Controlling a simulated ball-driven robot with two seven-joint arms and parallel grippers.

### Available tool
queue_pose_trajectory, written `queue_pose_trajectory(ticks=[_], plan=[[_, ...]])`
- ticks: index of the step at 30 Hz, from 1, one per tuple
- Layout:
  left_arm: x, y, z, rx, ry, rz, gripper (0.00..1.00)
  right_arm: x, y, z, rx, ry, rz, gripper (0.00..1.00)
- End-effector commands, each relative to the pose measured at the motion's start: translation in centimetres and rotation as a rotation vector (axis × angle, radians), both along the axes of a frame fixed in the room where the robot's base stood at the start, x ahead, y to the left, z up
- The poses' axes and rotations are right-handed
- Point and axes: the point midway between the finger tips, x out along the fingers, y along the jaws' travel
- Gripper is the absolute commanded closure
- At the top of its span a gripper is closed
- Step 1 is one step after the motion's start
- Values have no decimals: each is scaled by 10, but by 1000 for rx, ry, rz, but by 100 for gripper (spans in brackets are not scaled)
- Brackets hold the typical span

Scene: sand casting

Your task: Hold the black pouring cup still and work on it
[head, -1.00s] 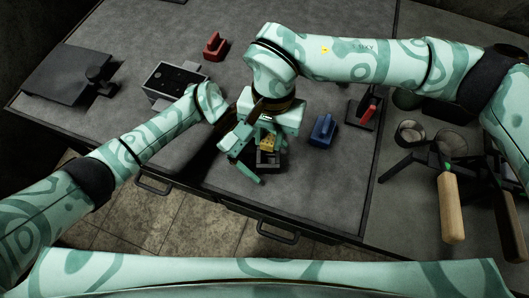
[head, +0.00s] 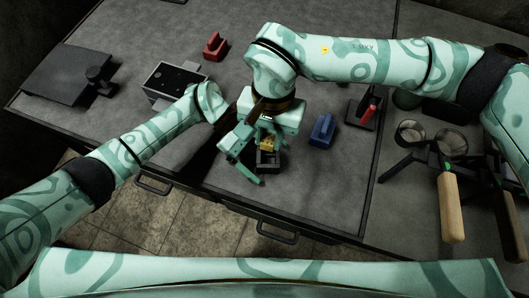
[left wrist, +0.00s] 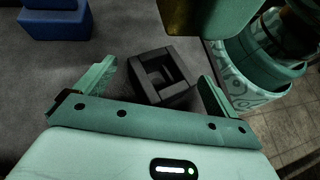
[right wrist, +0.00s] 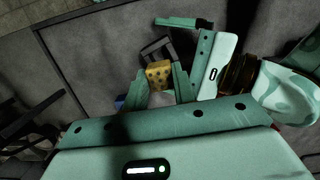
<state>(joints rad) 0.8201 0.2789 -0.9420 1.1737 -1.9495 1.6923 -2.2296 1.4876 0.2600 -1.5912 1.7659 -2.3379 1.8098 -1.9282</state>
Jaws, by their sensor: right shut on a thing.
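The black pouring cup (head: 271,164) is a small, square block with a hollow top. It sits on the dark table near its front edge. In the left wrist view the cup (left wrist: 178,94) lies between the spread fingers of my left gripper (left wrist: 158,72), with a small gap on each side. That gripper also shows low beside the cup in the head view (head: 256,163). My right gripper (right wrist: 159,78) is shut on a yellow block with dark dots (right wrist: 158,72), above the cup. The yellow block (head: 267,144) partly hides the cup; whether they touch is unclear.
A blue block (head: 322,130) stands right of the cup, with a red-handled tool (head: 369,112) beyond. A grey metal box (head: 174,82) and a red block (head: 214,46) stand further back. Wood-handled ladles (head: 452,205) lie at the right. The table's front edge is close.

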Motion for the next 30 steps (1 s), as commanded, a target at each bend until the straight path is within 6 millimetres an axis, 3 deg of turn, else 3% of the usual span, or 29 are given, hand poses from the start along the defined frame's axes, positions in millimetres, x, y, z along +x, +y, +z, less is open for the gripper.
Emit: queue_pose_trajectory(ticks=[8, 21, 30], plan=[[4, 5, 3, 1, -2, 1, 4, 0, 0, 0, 0, 0, 0, 95], [50, 71, 47, 3, -1, 1, 4, 0, 0, 0, 0, 0, 0, 95], [60, 87, 57, -1, 1, 0, 4, 0, 0, 0, 0, 0, 0, 95]])
